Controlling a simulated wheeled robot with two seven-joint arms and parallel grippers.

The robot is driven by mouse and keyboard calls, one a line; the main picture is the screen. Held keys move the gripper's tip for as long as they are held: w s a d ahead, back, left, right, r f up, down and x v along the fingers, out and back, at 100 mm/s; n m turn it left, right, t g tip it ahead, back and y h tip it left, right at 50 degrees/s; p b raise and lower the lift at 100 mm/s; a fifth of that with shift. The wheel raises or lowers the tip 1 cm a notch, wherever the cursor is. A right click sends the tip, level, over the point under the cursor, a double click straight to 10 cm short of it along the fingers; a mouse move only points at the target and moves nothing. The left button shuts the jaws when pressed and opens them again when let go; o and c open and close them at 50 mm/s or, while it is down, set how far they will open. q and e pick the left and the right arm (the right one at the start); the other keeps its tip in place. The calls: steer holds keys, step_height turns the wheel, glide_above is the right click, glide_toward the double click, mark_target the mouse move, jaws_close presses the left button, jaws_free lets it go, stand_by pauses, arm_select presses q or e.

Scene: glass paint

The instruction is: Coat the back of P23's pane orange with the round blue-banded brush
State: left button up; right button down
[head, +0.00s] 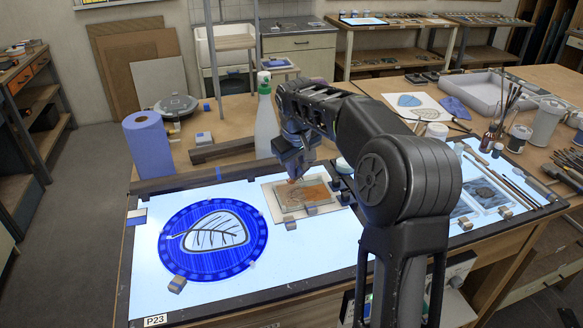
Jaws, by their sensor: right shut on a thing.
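P23's pane (172,250) lies flat on the lit table at the left. It is a round blue disc with a pale leaf shape (216,231) and dark vein lines. The label P23 (155,320) sits at the table's front left corner. A pale slab with orange paint (318,192) lies right of the pane. My right gripper (294,170) points down over this slab, shut on what seems to be a brush. The brush is mostly hidden, its blue band cannot be made out, and its tip is at or just above the orange. My left gripper is not in view.
A blue paper roll (149,146) and a white spray bottle (265,125) stand behind the light table. Small blocks (177,284) sit around the pane. Tools and dark pieces lie at the right. My right arm hides part of the table's middle.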

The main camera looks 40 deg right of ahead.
steer(key=shift+d+f, duration=0.1)
steer(key=shift+s+d, duration=0.3)
steer(key=shift+d, duration=0.4)
steer(key=shift+s+d, duration=0.25)
steer(key=shift+d, duration=0.45)
steer(key=d, duration=0.1)
steer(key=d+p, duration=0.1)
steer(key=shift+s+d, duration=0.4)
steer(key=shift+s+d+p, duration=0.15)
steer(key=shift+s+d, duration=0.15)
steer(key=shift+d, duration=0.45)
steer(key=shift+s+d+p, duration=0.15)
steer(key=shift+s+d, duration=0.1)
steer(key=shift+d, duration=0.45)
